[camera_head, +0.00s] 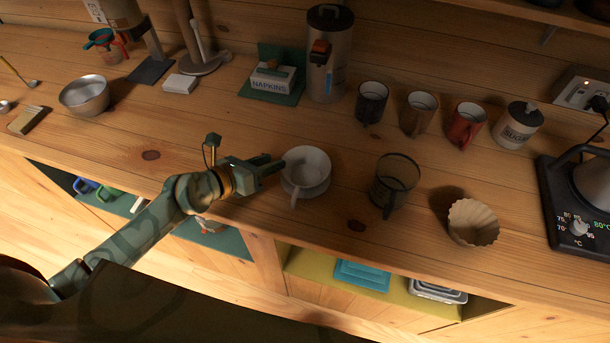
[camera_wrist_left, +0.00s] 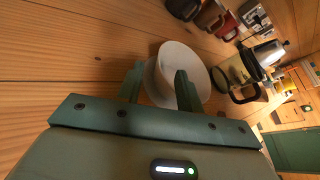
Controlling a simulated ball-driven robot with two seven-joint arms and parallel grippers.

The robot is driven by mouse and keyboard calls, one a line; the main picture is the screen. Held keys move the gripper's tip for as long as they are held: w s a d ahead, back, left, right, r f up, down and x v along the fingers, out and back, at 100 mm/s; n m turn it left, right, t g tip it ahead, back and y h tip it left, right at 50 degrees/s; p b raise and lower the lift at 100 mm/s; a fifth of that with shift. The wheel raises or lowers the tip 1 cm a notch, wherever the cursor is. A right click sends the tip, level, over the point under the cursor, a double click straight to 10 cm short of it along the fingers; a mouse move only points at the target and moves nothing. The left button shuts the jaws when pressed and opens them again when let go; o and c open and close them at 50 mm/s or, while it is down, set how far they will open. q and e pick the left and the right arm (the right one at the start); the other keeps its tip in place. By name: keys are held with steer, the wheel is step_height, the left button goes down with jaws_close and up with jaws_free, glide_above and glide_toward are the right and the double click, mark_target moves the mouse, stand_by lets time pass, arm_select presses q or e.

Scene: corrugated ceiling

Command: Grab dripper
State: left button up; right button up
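The white dripper (camera_head: 310,163), a round cup with a handle pointing to the front, stands upright on the wooden counter. My left gripper (camera_head: 273,163) is just left of it, with its fingertips close to its wall. In the left wrist view the two fingers (camera_wrist_left: 158,76) are apart. The dripper (camera_wrist_left: 198,68) shows ahead of them, partly hidden behind the right finger. I cannot tell whether a finger touches it. My right gripper is in neither view.
A glass server (camera_head: 396,180) with a dark handle and a paper filter (camera_head: 473,222) stand to the right. Mugs (camera_head: 418,112), a sugar jar (camera_head: 518,125) and a napkin box (camera_head: 272,78) stand behind. A kettle base (camera_head: 580,215) is far right.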

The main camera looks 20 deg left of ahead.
mark_target(298, 154)
arm_select(q)
steer(key=b+x, duration=0.1)
steer(key=x, duration=0.5)
steer(key=shift+w+d+f, duration=0.1)
steer(key=shift+w+d, duration=0.1)
steer(key=shift+d, duration=0.2)
jaws_close()
